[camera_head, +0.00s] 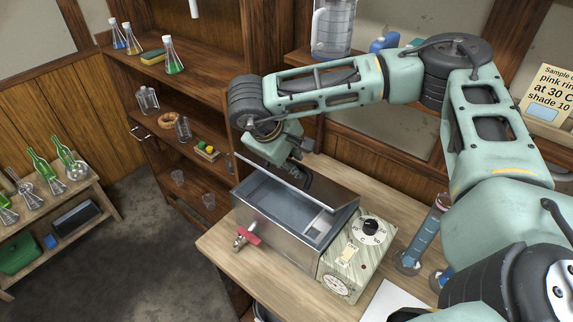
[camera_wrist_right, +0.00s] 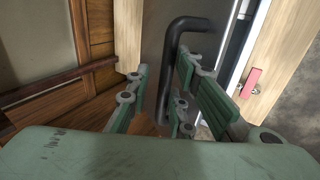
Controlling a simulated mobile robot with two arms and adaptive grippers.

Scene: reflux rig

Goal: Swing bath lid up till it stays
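The metal water bath (camera_head: 270,235) stands on the wooden bench, and its basin shows from above. Its lid (camera_head: 335,190) is partly raised and tilted, with its pale front edge crossing above the basin. My right gripper (camera_head: 291,165) is at the lid's outer side, partly hidden behind its edge. In the right wrist view the lid (camera_wrist_right: 205,45) carries a black bar handle (camera_wrist_right: 170,75). The handle lies between the spread fingers of my right gripper (camera_wrist_right: 163,85); a gap shows beside it. I cannot tell whether a finger touches it. My left gripper is not in view.
A red-handled tap (camera_head: 247,235) sticks out of the bath's front. A control box with a dial (camera_head: 369,228) adjoins it at right. A blue-filled cylinder (camera_head: 424,240) stands farther right. Shelves with glassware (camera_head: 172,58) stand behind at left; a low rack of green bottles (camera_head: 45,170) is far left.

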